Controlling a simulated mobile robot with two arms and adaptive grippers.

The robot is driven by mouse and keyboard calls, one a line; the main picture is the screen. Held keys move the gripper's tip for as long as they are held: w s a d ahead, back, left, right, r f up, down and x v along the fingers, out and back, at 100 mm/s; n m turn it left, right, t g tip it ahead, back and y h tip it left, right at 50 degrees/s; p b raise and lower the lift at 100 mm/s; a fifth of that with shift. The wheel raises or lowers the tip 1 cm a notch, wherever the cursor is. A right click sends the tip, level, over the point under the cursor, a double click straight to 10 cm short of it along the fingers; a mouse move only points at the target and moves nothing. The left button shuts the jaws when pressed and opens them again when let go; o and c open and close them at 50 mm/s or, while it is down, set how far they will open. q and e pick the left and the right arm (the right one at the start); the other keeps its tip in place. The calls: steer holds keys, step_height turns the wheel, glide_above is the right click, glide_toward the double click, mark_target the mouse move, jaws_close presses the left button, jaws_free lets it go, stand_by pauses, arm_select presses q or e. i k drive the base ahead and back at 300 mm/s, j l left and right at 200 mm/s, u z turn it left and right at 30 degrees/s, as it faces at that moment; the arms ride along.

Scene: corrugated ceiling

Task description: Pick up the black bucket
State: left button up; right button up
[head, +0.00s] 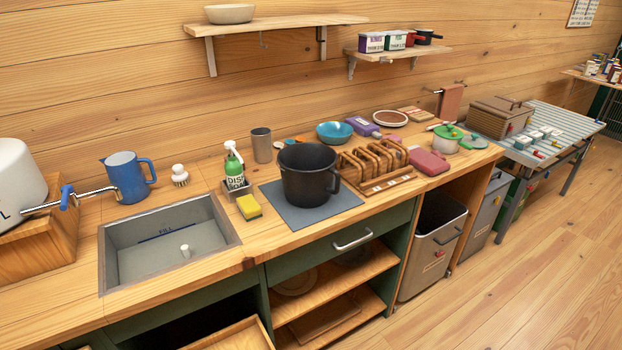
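A black bucket-like pot (308,175) stands upright on a blue-grey mat (344,201) on the wooden counter, to the right of the sink. It has a small handle on its right side. Its inside looks dark, and I cannot tell whether it holds anything. Neither of my grippers shows in the head view.
The sink (166,243) is at left. Floor at right is clear.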

mark_target(312, 178)
steer(key=j+u, duration=0.1)
steer(key=j, duration=1.25)
steer(key=i+j+u, duration=0.15)
steer(key=j, duration=1.2)
steer(key=k, duration=0.05)
